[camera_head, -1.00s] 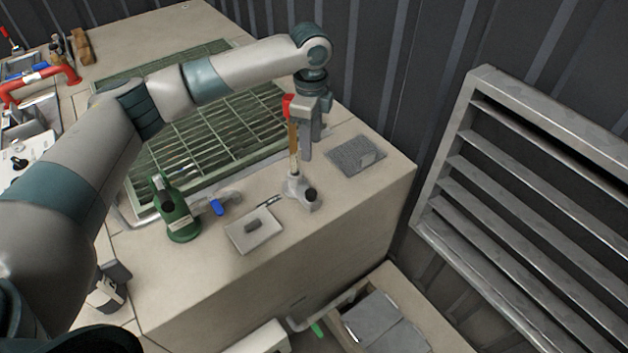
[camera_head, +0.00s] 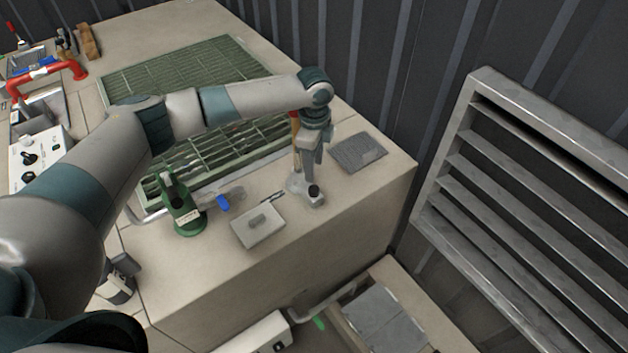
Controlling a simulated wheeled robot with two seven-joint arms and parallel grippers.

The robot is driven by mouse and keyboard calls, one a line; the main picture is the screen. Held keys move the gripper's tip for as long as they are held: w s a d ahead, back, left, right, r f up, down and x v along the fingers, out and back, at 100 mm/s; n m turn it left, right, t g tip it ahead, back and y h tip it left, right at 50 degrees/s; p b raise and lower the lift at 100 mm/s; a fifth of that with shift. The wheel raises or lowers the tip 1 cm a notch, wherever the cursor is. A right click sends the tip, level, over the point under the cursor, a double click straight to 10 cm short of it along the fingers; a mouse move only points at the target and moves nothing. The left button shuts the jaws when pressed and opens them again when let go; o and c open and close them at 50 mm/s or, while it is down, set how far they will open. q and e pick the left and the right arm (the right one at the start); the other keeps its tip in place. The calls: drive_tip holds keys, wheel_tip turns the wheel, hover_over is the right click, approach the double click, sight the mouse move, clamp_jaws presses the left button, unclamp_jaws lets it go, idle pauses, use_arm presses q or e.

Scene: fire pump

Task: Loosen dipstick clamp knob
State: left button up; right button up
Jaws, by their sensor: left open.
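The dipstick stand is a small pale grey fitting with a dark round clamp knob (camera_head: 314,191) on its front right, near the counter's right end. The dipstick (camera_head: 295,126) rises from it with a red-orange top, partly hidden behind my gripper. My left gripper (camera_head: 308,176) points down just above and behind the knob. Its fingers look apart with nothing held; I cannot tell whether they touch the fitting. My right gripper is not in view.
A louvred metal panel (camera_head: 530,210) stands at right.

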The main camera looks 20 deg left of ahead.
sight(314, 189)
use_arm(q)
wheel_tip(314, 189, down, 9)
drive_tip(key=shift+r+p, duration=0.1)
drive_tip(key=shift+p, duration=1.1)
drive_tip(key=c, duration=1)
